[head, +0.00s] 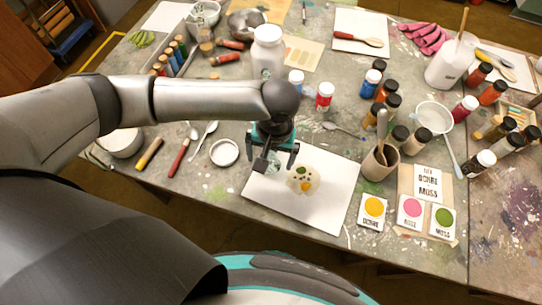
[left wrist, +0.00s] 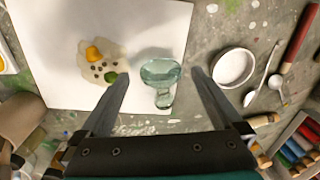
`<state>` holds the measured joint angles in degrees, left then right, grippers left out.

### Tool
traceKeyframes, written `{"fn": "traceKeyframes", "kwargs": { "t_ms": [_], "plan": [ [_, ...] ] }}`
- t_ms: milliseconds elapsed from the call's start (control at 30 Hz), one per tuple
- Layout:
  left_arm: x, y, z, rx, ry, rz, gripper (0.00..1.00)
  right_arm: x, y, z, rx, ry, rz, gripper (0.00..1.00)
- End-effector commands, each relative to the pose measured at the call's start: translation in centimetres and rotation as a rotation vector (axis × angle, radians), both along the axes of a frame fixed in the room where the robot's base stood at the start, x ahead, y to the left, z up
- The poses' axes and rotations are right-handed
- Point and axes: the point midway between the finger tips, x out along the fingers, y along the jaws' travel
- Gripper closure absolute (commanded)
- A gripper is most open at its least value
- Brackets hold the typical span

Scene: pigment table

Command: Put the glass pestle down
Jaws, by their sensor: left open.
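The glass pestle (left wrist: 162,73) is clear greenish glass with a wide round end and a narrower stem. In the left wrist view it is between the two fingers of my left gripper (left wrist: 160,88), with a gap on each side. It is at the edge of the white board (left wrist: 45,30). I cannot tell whether its end touches the board. In the head view my left gripper (head: 274,160) is open and low over the board's upper left corner, partly hiding the pestle (head: 273,166). My right gripper is not in view.
A cream patch (head: 303,180) with yellow, green and dark bits lies on the board (head: 300,213). A round white lid (head: 224,152) and spoons lie to the left. A brown cup (head: 380,163) and several jars stand to the right. The board's lower part is clear.

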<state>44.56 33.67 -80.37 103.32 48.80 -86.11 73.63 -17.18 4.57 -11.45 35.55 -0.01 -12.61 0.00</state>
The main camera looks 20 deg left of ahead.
Motion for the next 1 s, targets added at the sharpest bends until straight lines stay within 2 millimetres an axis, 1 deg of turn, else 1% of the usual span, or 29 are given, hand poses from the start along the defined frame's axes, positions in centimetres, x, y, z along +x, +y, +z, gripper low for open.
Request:
{"fn": "traceKeyframes", "kwargs": {
  "t_ms": [33, 100, 200, 467, 567, 1000],
  "plan": [
    [0.1, 0.2, -1.2, 0.002, 0.0, 0.001, 0.0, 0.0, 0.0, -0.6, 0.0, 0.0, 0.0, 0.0],
    [0.1, 0.2, -2.1, 0.002, 0.0, 0.0, 0.0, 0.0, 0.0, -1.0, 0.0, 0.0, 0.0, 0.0],
    [0.1, 0.2, -3.0, 0.0, 0.0, 0.0, 0.0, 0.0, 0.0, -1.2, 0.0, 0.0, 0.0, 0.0],
    [0.1, 0.2, -3.1, 0.0, 0.0, 0.0, 0.0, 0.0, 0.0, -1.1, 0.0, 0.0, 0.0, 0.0],
    [0.1, 0.2, -3.1, 0.0, 0.0, 0.0, 0.1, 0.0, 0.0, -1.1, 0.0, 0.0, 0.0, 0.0],
    [0.1, 0.2, -3.1, -0.001, 0.0, 0.0, 0.6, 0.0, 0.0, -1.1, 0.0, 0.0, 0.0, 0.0]
  ]
}}
